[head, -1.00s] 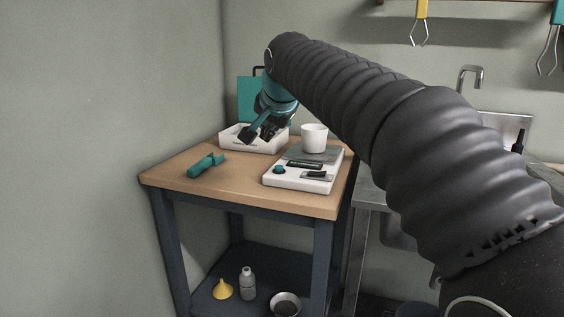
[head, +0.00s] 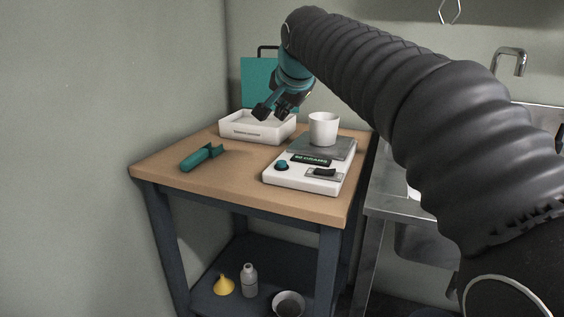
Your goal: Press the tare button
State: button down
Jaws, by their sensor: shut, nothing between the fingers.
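A white scale (head: 300,180) stands on the wooden table top, with a grey weighing plate (head: 335,152) at its back. A white cup (head: 323,128) stands upright on the plate. The scale's front has a round teal button (head: 282,165) at the left, a dark display (head: 310,160) with green characters, and a black rocker-like switch (head: 322,172) at the right. I cannot read a tare label on either control. My gripper (head: 270,112) is shut and empty. It appears above the white tray, behind and left of the scale, apart from the button.
A white tray (head: 240,132) lies behind the scale, with a teal panel (head: 262,82) behind it. A teal-handled tool (head: 202,157) lies on the bare left part of the table (head: 225,178). A metal sink counter (head: 392,195) stands at the right.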

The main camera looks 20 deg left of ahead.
jog(key=b, duration=0.6)
send_over(283, 163)
notch_tip(283, 163, down, 6)
jog(key=shift+a+f, duration=0.1)
jog(key=shift+f, duration=0.15)
jog(key=shift+f+b, duration=0.9)
jog(key=shift+f, duration=0.2)
jog(key=shift+f, duration=0.2)
jog(key=shift+f, duration=0.25)
jog(key=shift+f+b, duration=0.5)
jog(key=shift+b, duration=0.05)
dwell(0.9)
jog(key=shift+r, duration=0.1)
jog(key=shift+r+p, duration=0.85)
jog(key=shift+p, duration=0.1)
jog(key=shift+r+p, duration=2.35)
jog(key=shift+r, duration=0.1)
